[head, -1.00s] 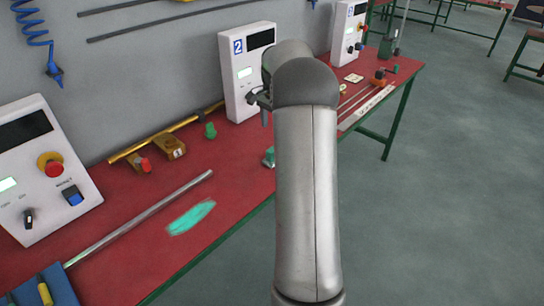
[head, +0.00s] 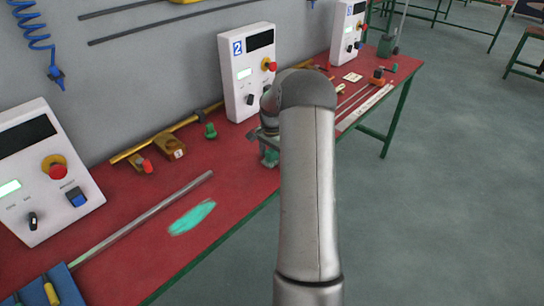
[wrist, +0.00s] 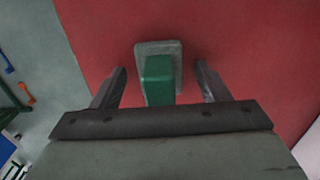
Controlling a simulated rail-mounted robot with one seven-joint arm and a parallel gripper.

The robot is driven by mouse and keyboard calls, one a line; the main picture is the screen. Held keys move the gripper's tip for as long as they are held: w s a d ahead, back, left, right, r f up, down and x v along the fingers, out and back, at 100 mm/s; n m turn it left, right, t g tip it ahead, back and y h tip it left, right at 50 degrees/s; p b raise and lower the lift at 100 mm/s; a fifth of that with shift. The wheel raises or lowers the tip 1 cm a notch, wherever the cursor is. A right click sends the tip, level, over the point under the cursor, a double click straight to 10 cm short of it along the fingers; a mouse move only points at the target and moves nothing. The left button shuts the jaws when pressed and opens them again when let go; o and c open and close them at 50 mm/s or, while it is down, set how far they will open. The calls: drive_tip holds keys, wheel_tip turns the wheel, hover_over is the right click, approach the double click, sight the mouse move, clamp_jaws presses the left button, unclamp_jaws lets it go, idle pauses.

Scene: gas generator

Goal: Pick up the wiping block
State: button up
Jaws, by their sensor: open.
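The wiping block (wrist: 158,50) has a green handle on a grey pad and sits on the red table. In the wrist view my gripper (wrist: 161,70) is open, with one finger on each side of the green handle and visible gaps between. It holds nothing. In the head view the block (head: 268,157) shows partly beside my arm, with my gripper low over it. The fingers are mostly hidden there.
A teal smear (head: 192,217) and a long metal rod (head: 145,218) lie on the red table (head: 225,180). Control box 2 (head: 241,90) stands behind. A small green part (head: 210,131) and yellow fittings (head: 170,146) lie near the wall.

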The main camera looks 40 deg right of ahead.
drive_tip(key=shift+c, duration=0.3)
drive_tip(key=c, duration=1)
drive_tip(key=shift+r, duration=0.1)
drive_tip(key=shift+r+b, duration=0.35)
drive_tip(key=shift+r, duration=0.2)
drive_tip(key=s+a+r+b, duration=0.1)
drive_tip(key=s+a+r, duration=0.1)
drive_tip(key=a+r, duration=0.1)
drive_tip(key=s+a+r+b, duration=0.1)
drive_tip(key=s+a+r, duration=0.2)
drive_tip(key=a+r, duration=0.1)
drive_tip(key=s+a+r+b, duration=0.2)
drive_tip(key=s+a+r, duration=0.1)
drive_tip(key=a+r, duration=0.1)
drive_tip(key=shift+s+a+r, duration=0.15)
drive_tip(key=shift+s+r, duration=0.05)
drive_tip(key=shift+r, duration=0.2)
